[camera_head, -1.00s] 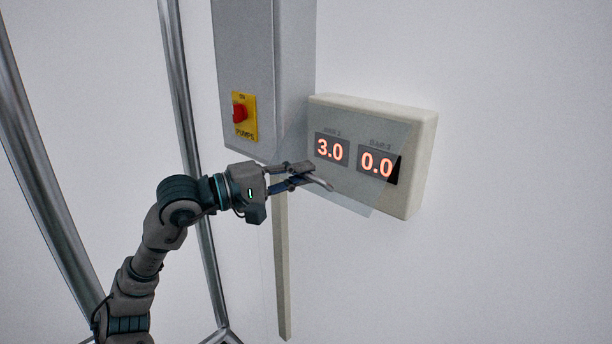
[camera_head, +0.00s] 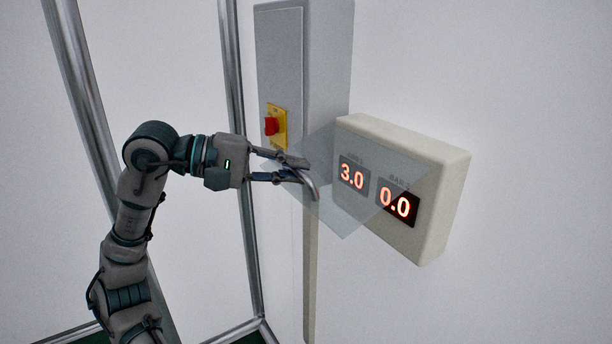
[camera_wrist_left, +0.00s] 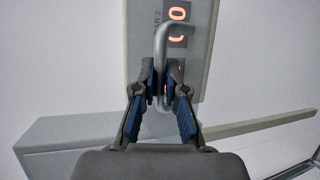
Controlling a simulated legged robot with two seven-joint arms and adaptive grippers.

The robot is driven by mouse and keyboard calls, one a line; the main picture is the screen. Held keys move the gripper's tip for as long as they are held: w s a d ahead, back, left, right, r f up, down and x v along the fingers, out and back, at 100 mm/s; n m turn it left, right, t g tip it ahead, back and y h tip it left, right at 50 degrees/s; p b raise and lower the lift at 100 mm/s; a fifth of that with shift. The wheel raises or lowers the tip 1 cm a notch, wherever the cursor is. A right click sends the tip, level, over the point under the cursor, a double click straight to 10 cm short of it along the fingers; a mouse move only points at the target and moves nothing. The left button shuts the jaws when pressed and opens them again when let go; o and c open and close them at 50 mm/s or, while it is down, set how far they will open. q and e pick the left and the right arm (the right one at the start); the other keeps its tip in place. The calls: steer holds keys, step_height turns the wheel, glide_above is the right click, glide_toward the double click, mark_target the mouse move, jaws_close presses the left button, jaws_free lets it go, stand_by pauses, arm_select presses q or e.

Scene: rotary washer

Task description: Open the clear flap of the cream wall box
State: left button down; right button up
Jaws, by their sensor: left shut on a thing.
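The cream wall box (camera_head: 436,211) is on the white wall, with lit red readouts "3.0" and "0.0" on its face. Its clear flap (camera_head: 345,217) stands swung out from the face, its free edge toward the left. My left gripper (camera_head: 302,171) is shut on the flap's curved metal handle (camera_head: 313,188). In the left wrist view the fingers (camera_wrist_left: 163,85) close around the handle (camera_wrist_left: 161,42), with the box (camera_wrist_left: 141,50) behind. The right gripper is not in view.
A grey cabinet (camera_head: 325,60) with a red switch on a yellow plate (camera_head: 277,127) stands just left of the box. A pale post (camera_head: 310,275) runs down below it. Metal frame poles (camera_head: 80,75) stand at the left. The wall right of the box is clear.

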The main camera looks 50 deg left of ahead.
arm_select(q)
steer(key=shift+d+r+g+b, duration=0.15)
steer(key=shift+r+g+b, duration=0.35)
steer(key=shift+r, duration=0.15)
steer(key=shift+w+r+g+y+p, duration=0.1)
steer(key=shift+r+g+y+p, duration=0.2)
steer(key=shift+r+g+p, duration=0.8)
steer(key=shift+r+t, duration=0.3)
steer(key=shift+r, duration=0.2)
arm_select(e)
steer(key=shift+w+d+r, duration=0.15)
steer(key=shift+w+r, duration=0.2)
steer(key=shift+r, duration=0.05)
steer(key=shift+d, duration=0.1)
arm_select(q)
steer(key=c, duration=1.5)
jaws_free()
steer(key=shift+w+d, duration=0.15)
steer(key=shift+d, duration=0.15)
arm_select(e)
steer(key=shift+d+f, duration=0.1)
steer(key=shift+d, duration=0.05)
